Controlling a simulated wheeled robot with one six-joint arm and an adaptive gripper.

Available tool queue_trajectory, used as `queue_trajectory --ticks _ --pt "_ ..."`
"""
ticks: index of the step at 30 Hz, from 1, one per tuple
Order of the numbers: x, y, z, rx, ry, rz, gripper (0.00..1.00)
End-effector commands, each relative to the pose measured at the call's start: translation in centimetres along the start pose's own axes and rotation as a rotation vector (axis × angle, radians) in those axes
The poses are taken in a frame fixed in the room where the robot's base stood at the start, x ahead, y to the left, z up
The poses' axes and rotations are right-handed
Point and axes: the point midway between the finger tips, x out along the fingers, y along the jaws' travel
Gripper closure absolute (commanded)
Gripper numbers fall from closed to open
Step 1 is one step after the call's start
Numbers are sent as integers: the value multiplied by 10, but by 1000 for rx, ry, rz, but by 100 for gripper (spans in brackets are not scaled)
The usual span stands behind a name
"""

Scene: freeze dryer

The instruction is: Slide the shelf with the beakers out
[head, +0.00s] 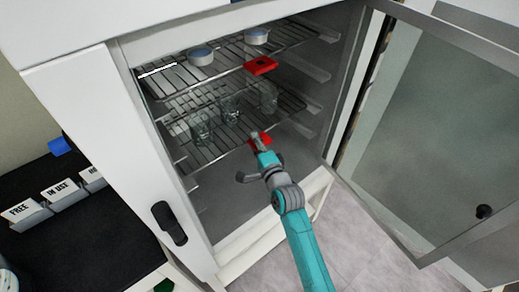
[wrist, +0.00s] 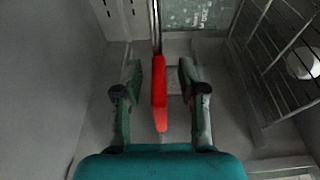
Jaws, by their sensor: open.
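The lower wire shelf (head: 215,150) is inside the open freeze dryer and carries three clear glass beakers, one at the left (head: 200,127), one in the middle (head: 230,108) and one at the right (head: 267,97). A red handle (head: 256,146) is at its front edge, partly hidden by my gripper (head: 260,140). In the wrist view the red handle (wrist: 159,95) stands between the two fingers of my gripper (wrist: 160,75). The fingers are open, with a visible gap on each side of the handle.
The upper wire shelf (head: 170,84) holds two blue-and-white dishes (head: 201,56) and has its own red handle (head: 261,65). The glass door (head: 430,130) is swung open at the right. A black counter with labelled boxes (head: 62,192) is at the left.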

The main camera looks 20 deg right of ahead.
Motion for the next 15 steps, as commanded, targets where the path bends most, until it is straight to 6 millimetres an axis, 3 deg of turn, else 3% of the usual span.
queue_trajectory --ticks 12,15 --pt "6 0 0 0 0 1 59" --pt "6 0 0 0 0 1 82"
